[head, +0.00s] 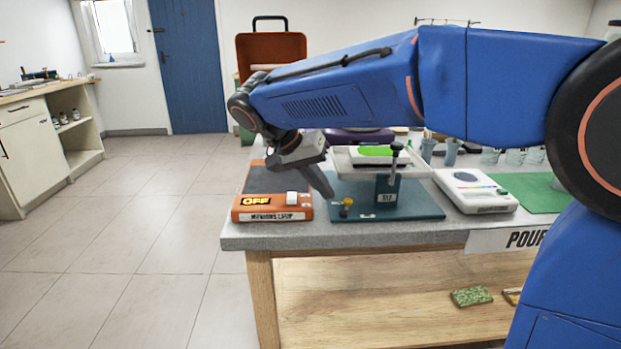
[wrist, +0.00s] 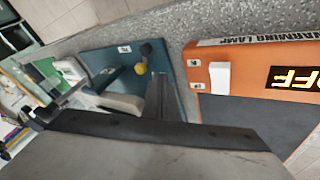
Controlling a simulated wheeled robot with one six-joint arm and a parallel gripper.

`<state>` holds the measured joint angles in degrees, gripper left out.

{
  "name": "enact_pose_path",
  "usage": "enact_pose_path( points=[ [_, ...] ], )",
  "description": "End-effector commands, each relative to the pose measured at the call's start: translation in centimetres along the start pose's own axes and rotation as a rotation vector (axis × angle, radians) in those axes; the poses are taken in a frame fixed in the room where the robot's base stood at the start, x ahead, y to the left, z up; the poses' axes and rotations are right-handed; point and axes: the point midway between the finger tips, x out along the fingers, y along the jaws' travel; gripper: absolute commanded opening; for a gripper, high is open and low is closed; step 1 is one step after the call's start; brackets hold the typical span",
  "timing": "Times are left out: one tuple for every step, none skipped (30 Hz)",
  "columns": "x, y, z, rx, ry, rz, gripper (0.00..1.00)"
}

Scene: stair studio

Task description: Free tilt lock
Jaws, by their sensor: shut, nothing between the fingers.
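I cannot tell for sure which part is the tilt lock. My gripper (head: 328,192) is shut and empty, its tips just left of the yellow knob. In the wrist view the fingers (wrist: 160,84) end close to the knob; contact is unclear.
An orange warming lamp unit (head: 272,210) reading OFF, with a white switch, stands left of the plate. A white scale (head: 475,190) and green mat (head: 520,190) lie to the right. Cups stand behind. The bench's front edge (head: 330,238) is near; floor at left is clear.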

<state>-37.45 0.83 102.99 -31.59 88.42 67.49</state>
Motion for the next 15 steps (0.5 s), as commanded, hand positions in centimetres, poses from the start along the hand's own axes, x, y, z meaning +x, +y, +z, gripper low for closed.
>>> enact_pose_path(
  points=[
    [0.4, 0.6, 0.1, 0.001, 0.000, 0.000, 0.00],
    [0.6, 0.8, 0.1, 0.001, 0.000, 0.000, 0.00],
    [0.8, 1.1, 0.1, 0.000, 0.000, 0.000, 0.00],
    [0.9, 1.2, 0.1, 0.000, 0.000, 0.000, 0.00],
    [1.0, 1.4, 0.1, 0.000, 0.000, 0.000, 0.00],
    [1.1, 1.6, 0.2, 0.000, 0.000, 0.000, 0.00],
    [1.2, 1.7, 0.2, 0.000, 0.000, 0.000, 0.00],
    [1.2, 1.8, 0.2, 0.000, 0.000, 0.000, 0.00],
    [1.3, 1.8, 0.2, 0.000, 0.000, 0.000, 0.00],
    [1.3, 1.9, 0.2, 0.000, 0.000, 0.001, 0.00],
    [1.4, 1.9, 0.2, 0.000, 0.000, 0.000, 0.00],
    [1.4, 1.9, 0.2, -0.001, 0.000, 0.000, 0.00],
    [1.4, 1.9, 0.2, -0.001, 0.000, 0.000, 0.00],
    [1.4, 1.9, 0.2, -0.001, 0.000, 0.000, 0.00],
    [1.3, 1.9, 0.2, -0.001, 0.000, 0.000, 0.00]
  ],
)
